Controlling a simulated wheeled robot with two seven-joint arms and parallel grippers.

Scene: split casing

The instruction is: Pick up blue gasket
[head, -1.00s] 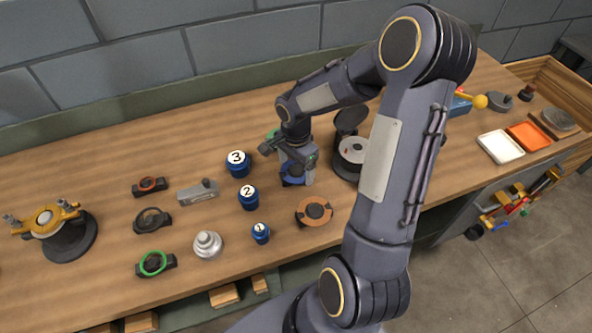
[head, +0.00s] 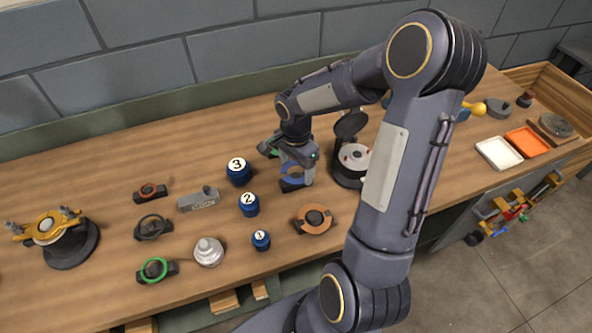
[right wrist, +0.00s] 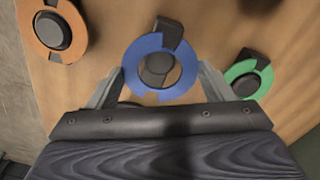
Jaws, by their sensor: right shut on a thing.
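The blue gasket (right wrist: 134,60) is a flat ring between the fingers of my right gripper (right wrist: 161,85) in the right wrist view. The fingers touch its two sides and the gripper is shut on it. A dark holder (right wrist: 168,34) with a round post shows behind and through the ring. In the head view the right gripper (head: 297,172) is low at the middle of the bench, with the blue gasket (head: 291,181) partly hidden under it. How far the ring is above its holder is hard to tell. My left gripper is not in view.
An orange ring on a dark holder (head: 314,220) is in front, and a green ring (right wrist: 233,76) is close by in the right wrist view. Numbered blue pots (head: 239,171) stand to the left. A round dark casing with raised lid (head: 353,158) stands just right.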

